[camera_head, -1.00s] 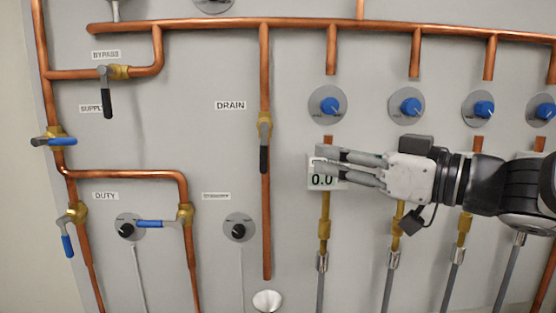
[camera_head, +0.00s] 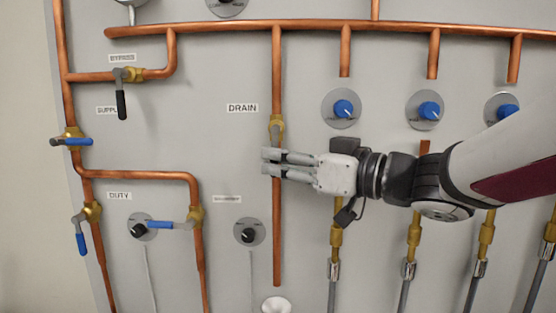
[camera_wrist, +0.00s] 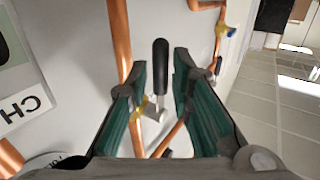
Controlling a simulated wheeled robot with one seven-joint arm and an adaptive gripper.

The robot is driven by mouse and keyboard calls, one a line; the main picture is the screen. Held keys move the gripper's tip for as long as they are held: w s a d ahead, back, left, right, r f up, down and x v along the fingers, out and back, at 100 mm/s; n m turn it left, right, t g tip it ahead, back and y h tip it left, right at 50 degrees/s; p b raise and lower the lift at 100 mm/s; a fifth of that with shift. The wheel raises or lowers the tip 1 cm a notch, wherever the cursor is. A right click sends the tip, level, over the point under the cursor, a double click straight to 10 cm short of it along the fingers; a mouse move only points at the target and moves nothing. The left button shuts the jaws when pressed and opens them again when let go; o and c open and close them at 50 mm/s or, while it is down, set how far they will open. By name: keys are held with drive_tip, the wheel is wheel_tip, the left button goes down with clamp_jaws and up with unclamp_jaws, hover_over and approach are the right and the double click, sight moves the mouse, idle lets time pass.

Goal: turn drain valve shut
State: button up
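The drain valve (camera_head: 277,124) is a brass body on the vertical copper pipe, below the DRAIN label (camera_head: 242,107). Its lever lies downward along the pipe, and its lower part is hidden behind my fingers in the head view. My gripper (camera_head: 266,163) reaches in from the right, with its fingertips across the pipe just below the valve body. In the wrist view, the black lever grip (camera_wrist: 160,62) shows between the two spread fingers of my gripper (camera_wrist: 155,85). There is a gap on both sides, so the fingers look open around the lever. Contact is not visible.
The bypass valve (camera_head: 134,74) with a black lever is at the upper left. Valves with blue levers, such as the supply valve (camera_head: 72,140), stand further left. Blue knobs (camera_head: 343,108) line the panel on the right. A white funnel (camera_head: 275,305) sits below the drain pipe.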

drive_tip(key=shift+x, duration=0.85)
drive_tip(key=shift+s, duration=0.1)
drive_tip(key=shift+c, duration=0.6)
clamp_jaws()
